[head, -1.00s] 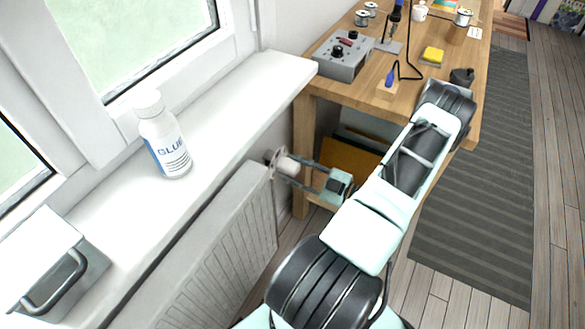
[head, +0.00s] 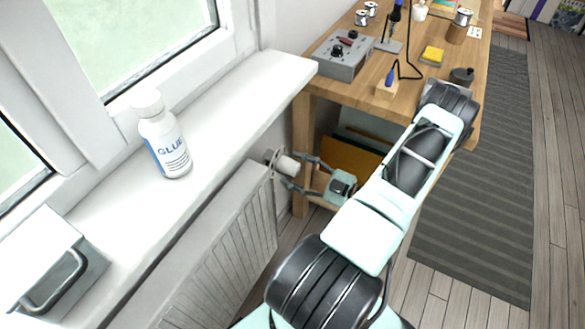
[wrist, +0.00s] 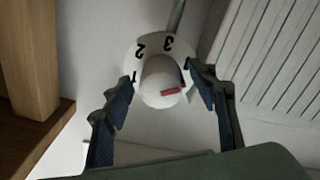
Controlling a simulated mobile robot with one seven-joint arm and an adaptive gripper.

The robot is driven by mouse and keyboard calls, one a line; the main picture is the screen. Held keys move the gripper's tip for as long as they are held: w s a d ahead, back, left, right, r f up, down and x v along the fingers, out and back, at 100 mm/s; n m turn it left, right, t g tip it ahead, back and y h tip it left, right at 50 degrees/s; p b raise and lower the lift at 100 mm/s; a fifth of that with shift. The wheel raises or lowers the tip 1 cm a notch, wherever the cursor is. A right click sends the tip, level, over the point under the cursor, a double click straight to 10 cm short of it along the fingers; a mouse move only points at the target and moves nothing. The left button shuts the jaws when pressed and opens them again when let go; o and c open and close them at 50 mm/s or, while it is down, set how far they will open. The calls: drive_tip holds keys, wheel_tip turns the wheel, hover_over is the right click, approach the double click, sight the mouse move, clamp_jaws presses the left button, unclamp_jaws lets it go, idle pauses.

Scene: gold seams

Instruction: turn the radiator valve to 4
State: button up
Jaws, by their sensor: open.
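The radiator valve (head: 287,164) has a white knob at the radiator's far end, below the sill. In the wrist view the knob (wrist: 158,76) stands in front of a white dial (wrist: 150,46) with 1, 2 and 3 showing. A 4 is not visible; the right finger and knob cover part of the dial. A red mark lies on the lower right of the knob's end. My gripper (head: 296,171) is open, its fingers on either side of the knob. In the wrist view (wrist: 161,90) gaps show beside the knob, clearer on the left.
The white radiator (head: 225,240) runs under the window sill (head: 225,105). A glue bottle (head: 163,140) and a metal box with a handle (head: 55,265) stand on the sill. A wooden workbench (head: 400,100) with tools is just beyond, its leg (head: 300,150) close to my gripper.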

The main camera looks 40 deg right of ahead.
drive_tip(key=v, duration=1.1)
